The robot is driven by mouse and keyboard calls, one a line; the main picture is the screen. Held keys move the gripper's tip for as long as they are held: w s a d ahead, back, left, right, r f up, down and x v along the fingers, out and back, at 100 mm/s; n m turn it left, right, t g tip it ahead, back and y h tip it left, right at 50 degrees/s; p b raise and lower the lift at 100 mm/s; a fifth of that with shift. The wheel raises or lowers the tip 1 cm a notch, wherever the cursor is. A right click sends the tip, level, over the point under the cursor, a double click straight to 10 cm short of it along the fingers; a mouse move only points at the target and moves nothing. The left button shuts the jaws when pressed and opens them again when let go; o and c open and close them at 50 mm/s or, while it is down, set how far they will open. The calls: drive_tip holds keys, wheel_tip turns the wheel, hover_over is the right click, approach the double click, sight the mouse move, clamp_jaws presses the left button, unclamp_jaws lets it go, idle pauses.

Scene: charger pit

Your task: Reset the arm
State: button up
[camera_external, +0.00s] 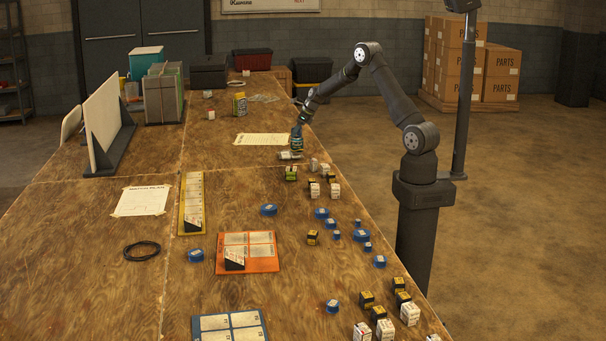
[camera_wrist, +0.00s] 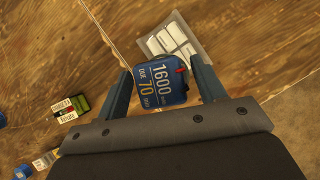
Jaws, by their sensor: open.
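My gripper (camera_external: 297,139) is low over the far right part of the wooden table, with the arm reaching across from the right. In the wrist view my gripper (camera_wrist: 162,72) has its two fingers spread. A blue block (camera_wrist: 160,85) marked "1600" and "70" shows between them, with a small red part at its right edge. I cannot tell whether the fingers touch it. A grey tray (camera_wrist: 204,42) with several white cells lies just beyond the block.
Blue round pieces (camera_external: 269,210) and small boxes (camera_external: 312,237) are spread along the table's right side. An orange board (camera_external: 262,265) and a yellow board (camera_external: 194,185) lie nearer the middle. A paper sheet (camera_external: 262,139) lies left of my gripper.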

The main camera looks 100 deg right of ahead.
wheel_tip(320, 180, up, 5)
drive_tip(key=shift+f, duration=0.1)
drive_tip(key=s+r, duration=0.7)
drive_tip(key=s, duration=0.5)
drive_tip(key=w+a+f+n+y, duration=0.1)
drive_tip(key=w+a+n, duration=0.1)
drive_tip(key=w+a, duration=0.5)
drive_tip(key=w+a+f+n+y, duration=0.1)
drive_tip(key=w+a, duration=0.1)
drive_tip(key=w, duration=0.8)
drive_tip(key=w+a+f+n, duration=0.1)
drive_tip(key=w+a+n, duration=0.1)
drive_tip(key=w+a, duration=0.5)
drive_tip(key=w+a+f+n+y, duration=0.1)
drive_tip(key=w+a+n, duration=0.1)
drive_tip(key=w+a, duration=0.8)
drive_tip(key=w+a+f+n+y, duration=0.1)
drive_tip(key=w+a+n+y, duration=0.1)
drive_tip(key=w+a, duration=0.8)
drive_tip(key=a+n, duration=0.1)
drive_tip(key=a, duration=0.4)
drive_tip(key=shift+w+a+f, duration=0.2)
drive_tip(key=shift+a+f, duration=0.05)
drive_tip(key=shift+f, duration=0.1)
drive_tip(key=shift+o, duration=0.5)
